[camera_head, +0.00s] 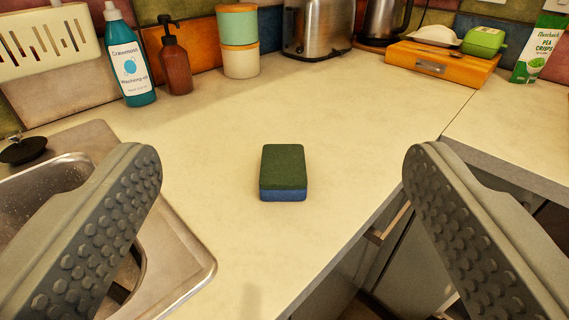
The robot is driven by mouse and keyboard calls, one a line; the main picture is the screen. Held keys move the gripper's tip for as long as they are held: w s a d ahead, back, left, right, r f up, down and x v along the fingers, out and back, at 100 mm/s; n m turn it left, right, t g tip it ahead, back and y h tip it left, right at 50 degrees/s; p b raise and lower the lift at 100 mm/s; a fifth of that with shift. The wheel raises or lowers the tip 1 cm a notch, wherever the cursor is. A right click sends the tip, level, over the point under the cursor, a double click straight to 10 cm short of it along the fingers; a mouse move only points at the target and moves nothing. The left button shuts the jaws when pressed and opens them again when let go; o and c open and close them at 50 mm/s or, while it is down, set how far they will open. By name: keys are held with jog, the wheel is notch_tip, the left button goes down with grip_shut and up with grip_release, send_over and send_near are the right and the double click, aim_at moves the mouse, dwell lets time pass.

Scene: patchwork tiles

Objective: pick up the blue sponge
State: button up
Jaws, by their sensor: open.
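The blue sponge (283,173) lies flat on the pale countertop (330,120), with a dark green scouring layer on top and its blue part showing along the front edge. It stands alone near the middle of the view. My gripper (282,170) is open and empty, with one grey studded finger at the left and one at the right. The sponge shows in the gap between the fingers, farther off and apart from both.
A metal sink (190,255) is at the lower left. The counter's front edge runs along the right. A teal washing-up bottle (130,60), brown pump bottle (174,60), stacked canisters (240,45), toaster (316,28) and wooden box (440,62) stand at the back. Counter around the sponge is clear.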

jog(key=shift+o, duration=0.7)
jog(key=shift+w, duration=0.15)
jog(key=g, duration=1.7)
send_over(283, 162)
notch_tip(283, 162, down, 18)
jog(key=shift+r, duration=0.25)
jog(key=c, duration=1.1)
jog(key=shift+c, duration=0.2)
jog(key=shift+r, duration=0.1)
